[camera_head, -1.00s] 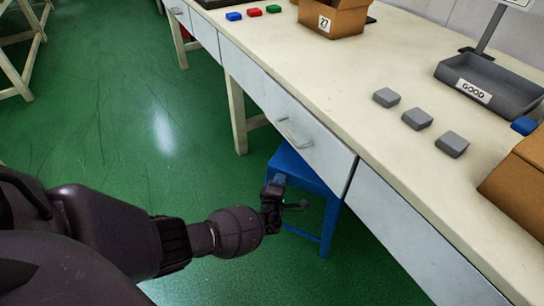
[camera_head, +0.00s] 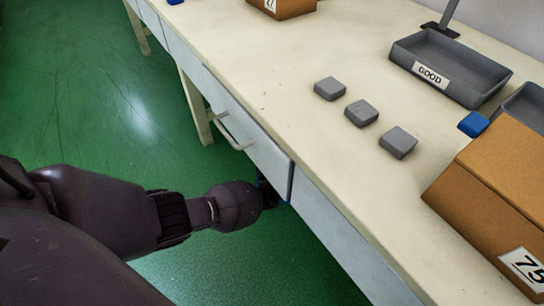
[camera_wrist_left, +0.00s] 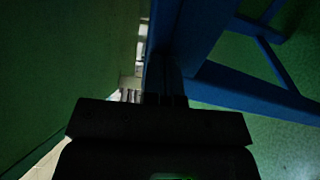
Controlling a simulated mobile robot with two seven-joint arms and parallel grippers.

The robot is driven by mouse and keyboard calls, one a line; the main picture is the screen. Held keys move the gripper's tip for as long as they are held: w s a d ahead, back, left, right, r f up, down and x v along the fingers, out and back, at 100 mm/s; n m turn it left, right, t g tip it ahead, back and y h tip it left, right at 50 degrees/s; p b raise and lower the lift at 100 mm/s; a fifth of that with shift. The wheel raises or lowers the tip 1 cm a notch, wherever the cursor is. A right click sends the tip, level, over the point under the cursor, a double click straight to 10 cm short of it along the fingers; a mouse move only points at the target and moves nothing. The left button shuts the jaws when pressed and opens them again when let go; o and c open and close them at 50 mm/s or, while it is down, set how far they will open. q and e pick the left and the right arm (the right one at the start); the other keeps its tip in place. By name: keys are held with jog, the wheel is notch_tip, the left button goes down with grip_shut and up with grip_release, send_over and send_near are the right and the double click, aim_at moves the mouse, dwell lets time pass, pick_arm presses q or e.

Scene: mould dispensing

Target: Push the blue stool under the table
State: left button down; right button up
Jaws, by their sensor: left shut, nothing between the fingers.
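The blue stool (camera_wrist_left: 190,32) fills much of the upper middle and right of the left wrist view, with its legs and rails in shadow. In the head view it is almost wholly hidden by the table (camera_head: 270,75) and my arm. My left gripper (camera_head: 271,193) reaches to the table's front edge, below the drawer, and is partly hidden there. In the left wrist view its closed fingers (camera_wrist_left: 166,97) point at the stool and appear to be against it, though the contact is too dark to confirm. My right gripper is not in view.
A drawer handle (camera_head: 235,133) juts from the table front, close above my left arm. Grey blocks (camera_head: 361,113), a grey GOOD tray (camera_head: 450,72) and cardboard boxes (camera_head: 500,175) stand on the tabletop. The green floor (camera_head: 70,110) at the left is clear.

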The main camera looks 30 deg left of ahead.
pick_arm(q)
jog(key=w, duration=0.1)
jog(key=w+d, duration=0.1)
jog(key=w+f+b, duration=0.1)
jog(key=shift+w+d, duration=0.3)
jog(key=shift+d, duration=0.1)
jog(key=shift+w+d+r, duration=0.15)
jog(key=shift+w+r, duration=0.25)
jog(key=shift+w, duration=0.25)
jog(key=shift+r, duration=0.1)
